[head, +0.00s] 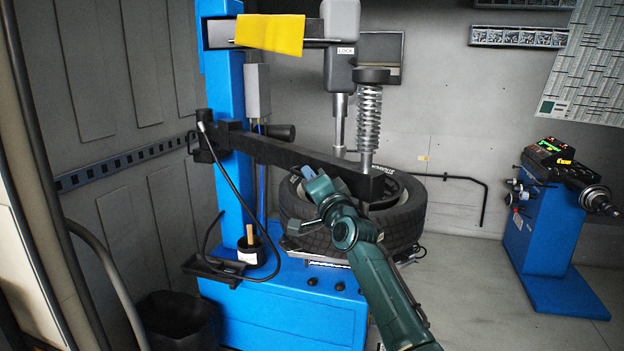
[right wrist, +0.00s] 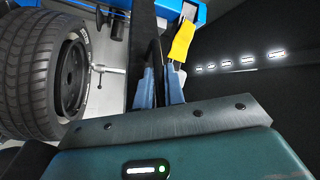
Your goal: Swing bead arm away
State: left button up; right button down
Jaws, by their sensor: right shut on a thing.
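The bead arm (head: 290,157) is a long black bar that runs from a pivot on the blue column of the tyre changer to the right, over the tyre (head: 411,222). A steel spring post (head: 367,125) stands at its far end. My right gripper (head: 314,176) is at the front side of the bar, partway along it. Its blue fingers (right wrist: 160,88) are shut on the bead arm, whose dark body shows between and beyond them in the right wrist view. The tyre also shows at the left of that view (right wrist: 28,75). My left gripper is out of view.
A yellow cloth (head: 270,34) hangs on the changer's top arm. A dark bin (head: 178,318) stands at lower left. A blue wheel balancer (head: 545,225) stands right, with clear floor before it.

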jog(key=c, duration=1.5)
grip_release()
jog(key=shift+s, duration=0.1)
jog(key=b+v, duration=0.1)
jog(key=v, duration=1.2)
